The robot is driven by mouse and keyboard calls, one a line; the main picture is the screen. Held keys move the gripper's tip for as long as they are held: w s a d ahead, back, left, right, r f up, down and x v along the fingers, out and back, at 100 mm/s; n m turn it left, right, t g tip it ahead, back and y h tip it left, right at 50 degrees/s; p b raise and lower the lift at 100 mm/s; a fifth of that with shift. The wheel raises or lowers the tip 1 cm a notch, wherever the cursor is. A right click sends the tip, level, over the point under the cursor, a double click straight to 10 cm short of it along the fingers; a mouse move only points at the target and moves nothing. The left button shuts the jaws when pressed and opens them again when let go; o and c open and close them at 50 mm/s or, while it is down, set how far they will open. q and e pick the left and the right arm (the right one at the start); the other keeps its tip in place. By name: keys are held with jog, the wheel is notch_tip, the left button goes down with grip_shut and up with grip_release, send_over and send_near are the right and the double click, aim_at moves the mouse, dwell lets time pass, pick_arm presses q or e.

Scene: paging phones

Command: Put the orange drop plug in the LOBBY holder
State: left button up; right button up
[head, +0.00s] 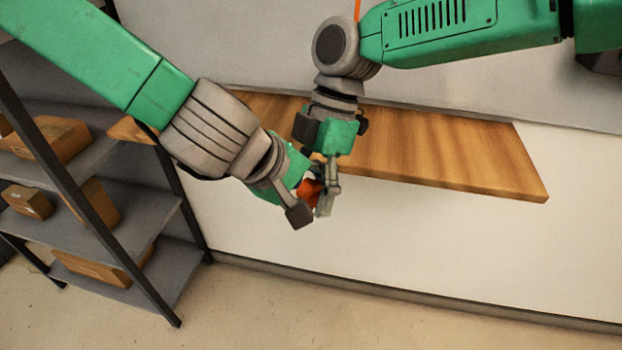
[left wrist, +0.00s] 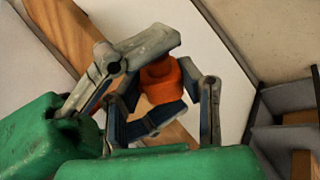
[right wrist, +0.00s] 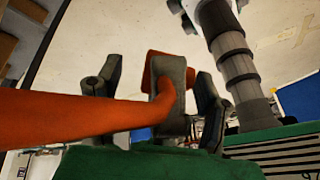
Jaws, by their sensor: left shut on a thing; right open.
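The orange drop plug (head: 309,190) is between the fingers of my left gripper (head: 311,207), beside the wooden shelf's front edge. The left wrist view shows the plug (left wrist: 160,82) with grey fingers around it, partly hiding it. My right gripper (head: 328,180) is open, close above and right of the left one, with its fingers near the plug. In the right wrist view an orange block-like part (right wrist: 165,62) sits behind a grey finger, and a thick orange strip (right wrist: 85,118) crosses from the left. I cannot tell whether the right fingers touch the plug. No LOBBY holder shows.
A wooden wall shelf (head: 440,160) runs behind the grippers; its visible right part is bare. A dark rack (head: 140,290) with several cardboard boxes stands at left. A thin orange line (head: 357,10) shows at the top. The floor at front is clear.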

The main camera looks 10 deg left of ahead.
jog(key=c, duration=1.3)
pick_arm(q)
jog(key=o, duration=1.3)
jog(key=shift+c, duration=0.2)
pick_arm(e)
jog(key=shift+o, duration=0.2)
